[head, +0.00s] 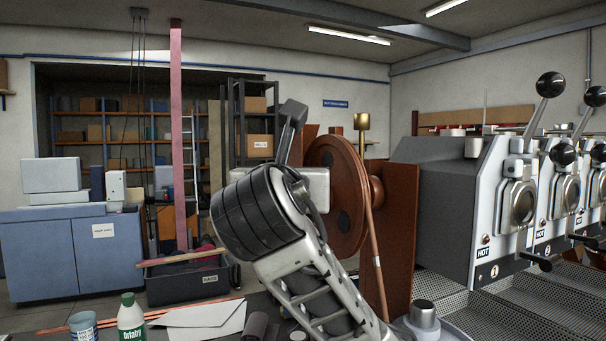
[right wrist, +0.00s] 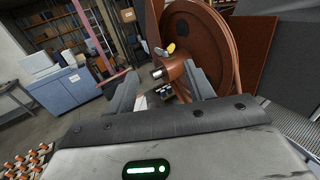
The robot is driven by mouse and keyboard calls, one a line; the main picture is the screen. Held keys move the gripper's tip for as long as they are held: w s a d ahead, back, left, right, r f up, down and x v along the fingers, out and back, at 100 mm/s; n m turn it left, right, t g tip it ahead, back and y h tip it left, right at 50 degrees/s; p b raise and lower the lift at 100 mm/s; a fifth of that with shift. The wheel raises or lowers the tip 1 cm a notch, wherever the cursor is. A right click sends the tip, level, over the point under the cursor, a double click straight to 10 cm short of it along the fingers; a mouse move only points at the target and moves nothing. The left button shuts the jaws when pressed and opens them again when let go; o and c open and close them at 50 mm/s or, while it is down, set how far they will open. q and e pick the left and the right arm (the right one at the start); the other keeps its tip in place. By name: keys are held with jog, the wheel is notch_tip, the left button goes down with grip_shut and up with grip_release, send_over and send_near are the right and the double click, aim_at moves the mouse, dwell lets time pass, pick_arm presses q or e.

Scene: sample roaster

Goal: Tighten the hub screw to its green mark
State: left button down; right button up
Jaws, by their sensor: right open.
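The red-brown wheel (head: 333,190) stands upright behind my right arm in the head view, and its hub is partly hidden there. In the right wrist view the wheel (right wrist: 208,40) fills the top centre. A short silver screw-like end (right wrist: 158,73) sticks out at its hub, with a small yellow piece (right wrist: 171,47) just above. My right gripper (right wrist: 162,78) is open, its dark fingers on either side of the silver end, with a gap visible on each side. In the head view its dark finger (head: 291,128) points up beside the wheel. I cannot make out a green mark. My left gripper is not in view.
A grey roaster (head: 450,200) with levers stands to the right of the wheel. A brown panel (head: 400,235) stands between them. A blue cabinet (head: 80,250) stands at left.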

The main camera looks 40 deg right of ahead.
jog(key=x, duration=1.1)
jog(key=shift+d+f, duration=0.3)
jog(key=shift+d, duration=0.25)
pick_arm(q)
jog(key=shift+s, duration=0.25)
pick_arm(e)
jog(key=shift+w+d, duration=0.35)
jog(key=shift+w, duration=0.05)
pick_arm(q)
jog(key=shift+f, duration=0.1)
